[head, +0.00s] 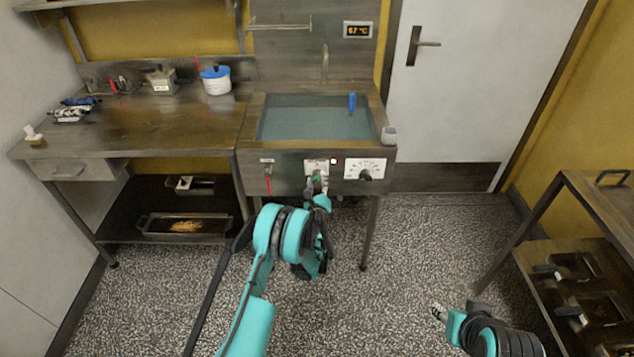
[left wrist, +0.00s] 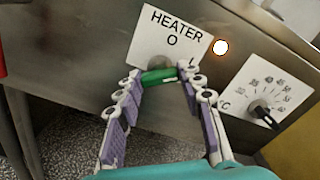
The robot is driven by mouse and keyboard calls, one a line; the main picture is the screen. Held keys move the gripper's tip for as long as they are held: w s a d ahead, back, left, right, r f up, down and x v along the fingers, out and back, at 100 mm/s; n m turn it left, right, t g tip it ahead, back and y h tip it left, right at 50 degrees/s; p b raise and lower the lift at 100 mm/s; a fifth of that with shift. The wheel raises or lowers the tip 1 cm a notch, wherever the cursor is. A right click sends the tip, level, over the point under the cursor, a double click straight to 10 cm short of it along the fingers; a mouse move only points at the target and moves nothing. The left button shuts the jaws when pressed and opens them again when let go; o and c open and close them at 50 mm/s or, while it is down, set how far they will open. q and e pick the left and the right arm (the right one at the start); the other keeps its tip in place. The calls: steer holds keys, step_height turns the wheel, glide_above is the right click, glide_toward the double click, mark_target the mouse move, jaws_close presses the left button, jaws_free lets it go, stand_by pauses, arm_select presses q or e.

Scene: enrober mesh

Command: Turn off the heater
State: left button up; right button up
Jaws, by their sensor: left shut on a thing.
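The heater switch has a green handle (left wrist: 159,77) below a white plate (left wrist: 172,35) marked HEATER, with an O at its middle and an I mark at its lower right. The plate also shows on the tank's front panel in the head view (head: 313,166). A round indicator light (left wrist: 221,47) beside the plate glows; it also shows in the head view (head: 334,161). My left gripper (left wrist: 160,76) has its fingertips on both ends of the green handle and is shut on it. The fingers hide the handle's ends. My right gripper (head: 439,312) is low at the right, away from the panel.
A temperature dial (left wrist: 262,113) sits right of the switch. A red lever (head: 268,183) hangs to its left. The liquid-filled tank (head: 247,119) is above, with a wall display (head: 357,30) reading about 67 °C. A rack (head: 560,215) stands at the right; the middle floor is clear.

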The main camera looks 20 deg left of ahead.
arm_select(q)
steer(key=n, duration=1)
steer(key=shift+n, duration=0.4)
stand_by(0.4)
steer(key=o, duration=1.2)
steer(key=shift+c, duration=0.2)
steer(key=shift+r, duration=0.1)
